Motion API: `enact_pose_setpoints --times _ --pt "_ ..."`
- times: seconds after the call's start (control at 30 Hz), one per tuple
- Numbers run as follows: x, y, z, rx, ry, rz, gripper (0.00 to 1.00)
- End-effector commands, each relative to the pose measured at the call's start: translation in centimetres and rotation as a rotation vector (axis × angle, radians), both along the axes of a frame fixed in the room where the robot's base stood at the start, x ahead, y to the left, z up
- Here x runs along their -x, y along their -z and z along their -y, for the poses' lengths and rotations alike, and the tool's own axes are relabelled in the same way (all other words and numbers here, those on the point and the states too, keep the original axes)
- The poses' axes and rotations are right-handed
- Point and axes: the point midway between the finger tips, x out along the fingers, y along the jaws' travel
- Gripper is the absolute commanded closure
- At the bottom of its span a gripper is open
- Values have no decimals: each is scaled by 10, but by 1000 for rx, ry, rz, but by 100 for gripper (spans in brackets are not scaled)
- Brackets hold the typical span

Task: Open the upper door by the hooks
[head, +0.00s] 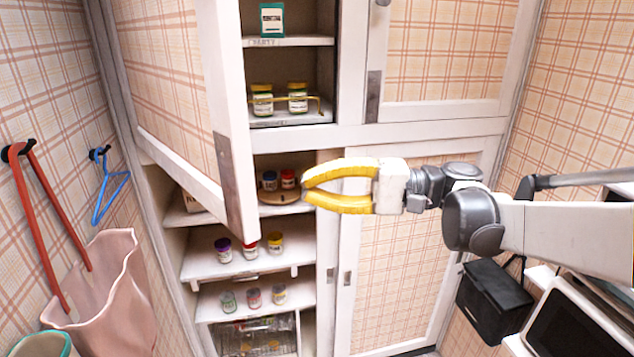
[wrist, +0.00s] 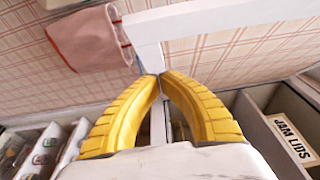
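The upper door by the hooks (head: 172,75), with a plaid panel in a white frame, stands ajar, swung out toward the left wall. A grey metal plate (head: 223,158) is at its lower free edge. Its white frame (wrist: 195,22) also shows in the wrist view. My gripper (head: 304,188) has yellow fingers and is right of the door's free edge, in front of the shelves. In the wrist view the fingertips (wrist: 162,76) come together close to the door frame. I see nothing held; whether they touch the door is unclear.
Dark hooks on the left wall hold a pink bag (head: 100,290) with red straps and a blue hanger (head: 109,190). Jars stand on the open shelves (head: 215,265). The upper right door (head: 450,50) is shut. A black box (head: 493,300) is at lower right.

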Motion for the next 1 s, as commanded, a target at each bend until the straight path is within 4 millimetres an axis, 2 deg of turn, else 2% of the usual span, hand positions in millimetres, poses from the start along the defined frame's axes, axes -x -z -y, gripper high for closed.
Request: enact_pose_setpoints --times 0.03,0.2,0.27,0.4,0.6,1.0 --pt "2 0 -12 0 -6 0 100" --pt "1 0 -49 1 -4 0 100" --pt "1 0 -61 1 -3 0 100" --pt "16 -1 -76 2 -1 0 100" --pt "26 0 -88 2 1 0 100" --pt "29 0 -90 2 1 0 100"
